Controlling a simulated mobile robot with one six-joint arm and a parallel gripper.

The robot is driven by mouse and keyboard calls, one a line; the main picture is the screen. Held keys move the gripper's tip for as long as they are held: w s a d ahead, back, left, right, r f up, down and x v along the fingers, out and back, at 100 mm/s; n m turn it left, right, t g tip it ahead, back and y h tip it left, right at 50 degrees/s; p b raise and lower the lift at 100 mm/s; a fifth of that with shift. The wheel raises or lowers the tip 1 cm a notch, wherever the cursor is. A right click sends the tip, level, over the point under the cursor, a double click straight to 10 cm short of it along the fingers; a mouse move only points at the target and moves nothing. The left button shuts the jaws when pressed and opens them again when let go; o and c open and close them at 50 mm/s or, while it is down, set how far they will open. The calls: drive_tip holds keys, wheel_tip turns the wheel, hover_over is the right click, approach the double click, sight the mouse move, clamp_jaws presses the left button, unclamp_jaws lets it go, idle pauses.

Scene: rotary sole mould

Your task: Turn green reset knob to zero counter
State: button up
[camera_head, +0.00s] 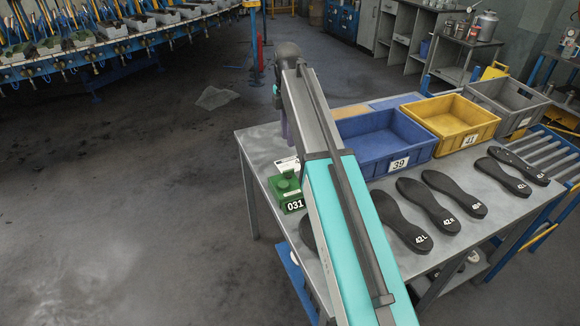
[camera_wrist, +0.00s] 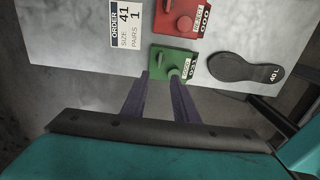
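The green counter box (camera_head: 291,194) stands on the grey table at its left edge, showing 031. In the head view my gripper (camera_head: 284,128) is partly hidden by my arm.
A red counter (camera_wrist: 179,19) reading 000 and an order card (camera_wrist: 125,24) for size 41 lie beyond the green box. A sole (camera_wrist: 244,68) is to the right. Blue (camera_head: 382,145), yellow (camera_head: 452,121) and grey (camera_head: 507,101) crates and several soles stand right of my arm.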

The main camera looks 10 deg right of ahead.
sight(289, 174)
drive_tip(key=shift+f, duration=0.15)
drive_tip(key=shift+f+p, duration=1.4)
drive_tip(key=shift+f, duration=5.4)
clamp_jaws()
